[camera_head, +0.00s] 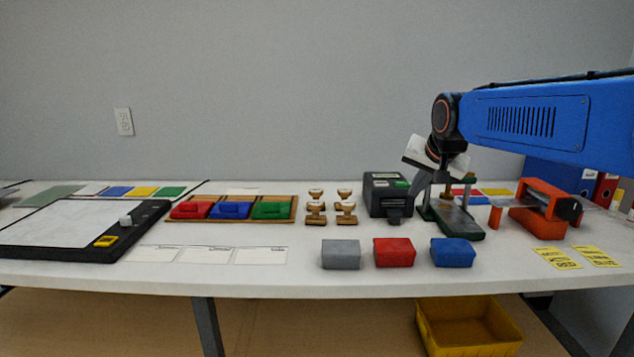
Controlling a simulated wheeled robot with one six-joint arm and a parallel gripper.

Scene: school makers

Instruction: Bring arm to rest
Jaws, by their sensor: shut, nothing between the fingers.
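My blue arm reaches in from the right, above the table. Its dark wrist bends down to my gripper (418,201), which has a white body and dark fingers. The gripper is shut and empty and points down over the back right of the white table (300,276). In the picture it sits between the dark label printer (387,190) and the green press-like device (452,218), partly overlapping the device. I cannot tell whether the fingertips touch either one.
Grey (341,254), red (394,252) and blue (453,252) blocks line the front edge. An orange device (540,208) stands right, with yellow cards (556,258) before it. Several stamps (316,213) and a wooden tray (175,222) stand left. A yellow bin (468,342) is below.

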